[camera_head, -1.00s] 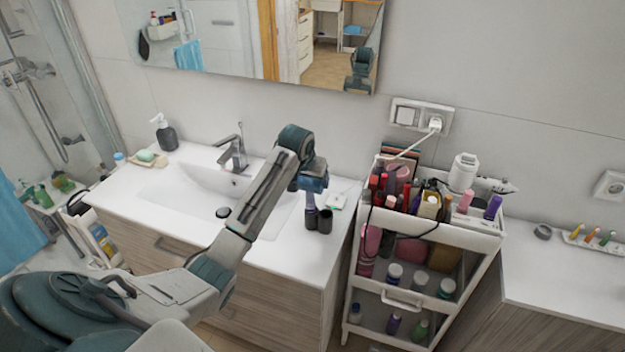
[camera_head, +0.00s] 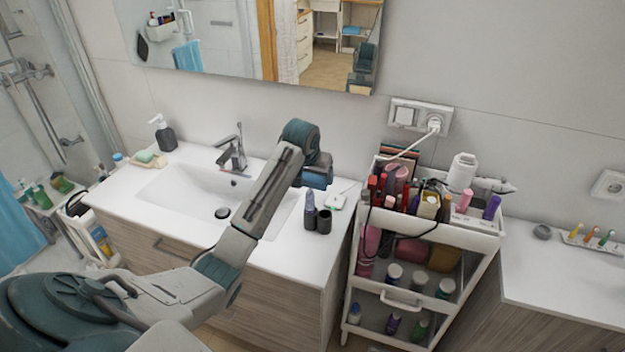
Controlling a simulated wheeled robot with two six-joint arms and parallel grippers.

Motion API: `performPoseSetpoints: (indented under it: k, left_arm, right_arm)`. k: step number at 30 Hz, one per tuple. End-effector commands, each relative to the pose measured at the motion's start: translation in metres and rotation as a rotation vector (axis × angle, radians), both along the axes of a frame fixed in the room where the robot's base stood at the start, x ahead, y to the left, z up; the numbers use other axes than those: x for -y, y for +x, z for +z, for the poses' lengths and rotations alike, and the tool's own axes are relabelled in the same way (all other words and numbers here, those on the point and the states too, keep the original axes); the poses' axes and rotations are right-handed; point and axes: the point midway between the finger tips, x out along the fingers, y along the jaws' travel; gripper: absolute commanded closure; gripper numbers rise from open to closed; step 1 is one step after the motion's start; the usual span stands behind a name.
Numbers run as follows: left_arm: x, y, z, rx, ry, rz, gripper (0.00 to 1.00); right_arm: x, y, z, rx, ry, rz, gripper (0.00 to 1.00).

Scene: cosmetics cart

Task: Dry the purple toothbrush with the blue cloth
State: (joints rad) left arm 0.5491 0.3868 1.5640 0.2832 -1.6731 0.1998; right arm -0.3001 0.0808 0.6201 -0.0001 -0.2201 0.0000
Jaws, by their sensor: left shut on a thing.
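I cannot make out a purple toothbrush. Several toothbrushes (camera_head: 589,236), yellow, orange and green, lie in a holder on the right counter. A blue cloth (camera_head: 18,235) hangs at the far left edge, by the shower. My right gripper is out of view.
The white sink counter (camera_head: 125,205) carries a tap (camera_head: 233,150), a soap dispenser (camera_head: 164,133) and a small white item (camera_head: 336,201). A crowded cosmetics cart (camera_head: 480,240) stands close to the counter's right end. The right counter (camera_head: 560,285) is mostly clear.

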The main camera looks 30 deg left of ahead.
Motion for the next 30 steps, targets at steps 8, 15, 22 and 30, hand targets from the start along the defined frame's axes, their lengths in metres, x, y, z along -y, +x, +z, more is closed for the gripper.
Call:
performPoseSetpoints:
  k: [8, 15, 22, 30]
  left_arm:
    - [0.000, 0.000, 0.029, 0.002, 0.000, 0.000, 0.42]
    - [0.000, 0.000, 0.047, 0.001, -0.001, 0.000, 0.42]
    - [0.000, 0.000, 0.049, 0.000, 0.000, 0.000, 0.42]
    - [0.000, 0.000, 0.049, 0.000, 0.000, 0.000, 0.42]
  right_arm:
    - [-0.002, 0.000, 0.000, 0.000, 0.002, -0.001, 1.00]
    - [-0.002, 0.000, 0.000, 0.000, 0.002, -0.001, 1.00]
    - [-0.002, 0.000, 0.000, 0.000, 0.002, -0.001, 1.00]
    - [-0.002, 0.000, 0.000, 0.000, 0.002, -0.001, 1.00]
